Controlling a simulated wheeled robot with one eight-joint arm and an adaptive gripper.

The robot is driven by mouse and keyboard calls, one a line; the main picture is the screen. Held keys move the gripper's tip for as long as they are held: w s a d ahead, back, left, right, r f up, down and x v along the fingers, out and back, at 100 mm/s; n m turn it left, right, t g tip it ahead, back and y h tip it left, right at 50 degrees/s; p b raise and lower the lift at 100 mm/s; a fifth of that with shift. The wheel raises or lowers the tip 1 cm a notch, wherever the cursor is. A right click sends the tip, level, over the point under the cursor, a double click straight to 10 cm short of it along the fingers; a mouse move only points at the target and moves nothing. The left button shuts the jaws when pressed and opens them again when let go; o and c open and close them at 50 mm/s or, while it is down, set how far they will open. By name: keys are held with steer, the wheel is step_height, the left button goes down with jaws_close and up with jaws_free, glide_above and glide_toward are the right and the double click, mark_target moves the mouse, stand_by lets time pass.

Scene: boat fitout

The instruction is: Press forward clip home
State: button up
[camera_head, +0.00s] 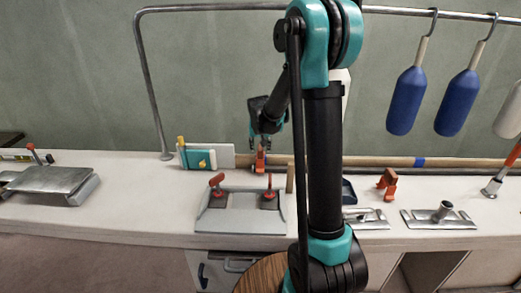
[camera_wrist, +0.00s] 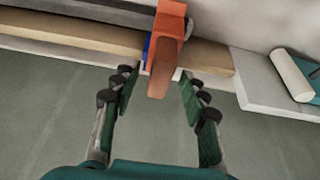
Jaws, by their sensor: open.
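An orange clip (camera_head: 261,160) sits at the wooden pole (camera_head: 355,161) along the back of the bench, directly below my gripper (camera_head: 264,138). In the wrist view the orange clip (camera_wrist: 170,22) lies across the pole (camera_wrist: 95,37), with its brownish-orange tab projecting toward me. My gripper (camera_wrist: 158,88) is open, one finger on each side of that tab, with a visible gap on both sides. A small blue edge shows beside the clip. Whether the clip is fully seated on the pole cannot be told. A second orange clip (camera_head: 388,183) stands on the bench to the right.
A teal block (camera_head: 197,158) and a white board stand left of the clip. A grey plate (camera_head: 240,222) with two red-handled fittings lies in front. Metal cleat plates (camera_head: 440,217) are at right. Blue floats (camera_head: 406,100) hang from the rail above.

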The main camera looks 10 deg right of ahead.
steer(key=d+v, duration=0.1)
steer(key=v, duration=0.9)
steer(key=s+d+f, duration=0.1)
steer(key=s+f, duration=0.2)
steer(key=s, duration=0.7)
steer(key=s+d+f+n, duration=0.1)
steer(key=s+f, duration=0.3)
steer(key=s, duration=0.5)
steer(key=s+d+f+n, duration=0.1)
steer(key=s+f, duration=0.3)
steer(key=s, duration=0.6)
steer(key=shift+s+d+f+y, duration=0.15)
steer(key=shift+s+d+y, duration=0.15)
steer(key=shift+s+y, duration=0.1)
